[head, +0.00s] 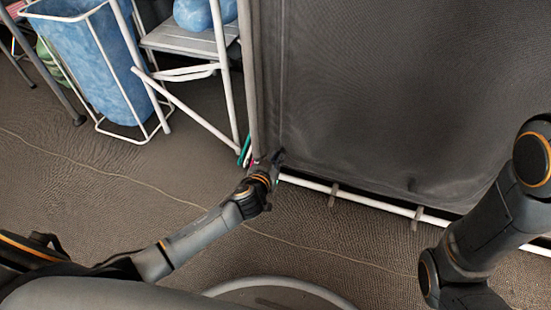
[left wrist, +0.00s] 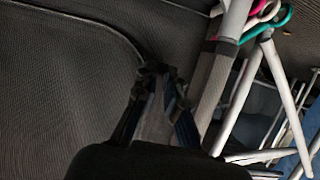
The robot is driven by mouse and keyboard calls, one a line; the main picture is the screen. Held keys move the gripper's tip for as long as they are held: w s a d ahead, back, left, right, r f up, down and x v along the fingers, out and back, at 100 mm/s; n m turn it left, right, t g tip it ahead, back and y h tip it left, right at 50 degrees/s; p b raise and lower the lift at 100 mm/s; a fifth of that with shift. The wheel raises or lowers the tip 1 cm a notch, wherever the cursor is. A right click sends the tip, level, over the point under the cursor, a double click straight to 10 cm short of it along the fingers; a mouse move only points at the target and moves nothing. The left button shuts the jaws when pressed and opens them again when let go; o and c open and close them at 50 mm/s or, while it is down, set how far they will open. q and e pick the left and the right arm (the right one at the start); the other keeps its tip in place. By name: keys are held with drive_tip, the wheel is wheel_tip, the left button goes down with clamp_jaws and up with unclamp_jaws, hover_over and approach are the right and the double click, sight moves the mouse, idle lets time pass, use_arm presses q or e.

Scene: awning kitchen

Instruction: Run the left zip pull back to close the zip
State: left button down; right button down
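A dark grey fabric panel (head: 400,80) hangs from a white frame, its lower edge near a white bottom rail (head: 380,209). In the left wrist view a curved seam, looking like the zip line (left wrist: 95,21), runs across the panel (left wrist: 60,90) towards my fingertips. My left gripper (head: 278,158) is at the panel's lower left corner, close to the fabric. In the left wrist view my left gripper's fingertips (left wrist: 160,72) are near each other at the seam's end. The zip pull cannot be made out; the dark fingertips may hide it. My right gripper is out of view.
White corner poles (left wrist: 222,75) and teal and pink hooks (left wrist: 268,18) are right beside my left gripper. A thin cord (head: 110,175) crosses the floor.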

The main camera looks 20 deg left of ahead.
use_arm(q)
wheel_tip(320, 180, down, 5)
drive_tip(key=b, duration=0.3)
drive_tip(key=shift+a+r+b, duration=0.15)
drive_tip(key=shift+b, duration=0.15)
drive_tip(key=c, duration=1.4)
unclamp_jaws()
drive_tip(key=shift+v, duration=3.75)
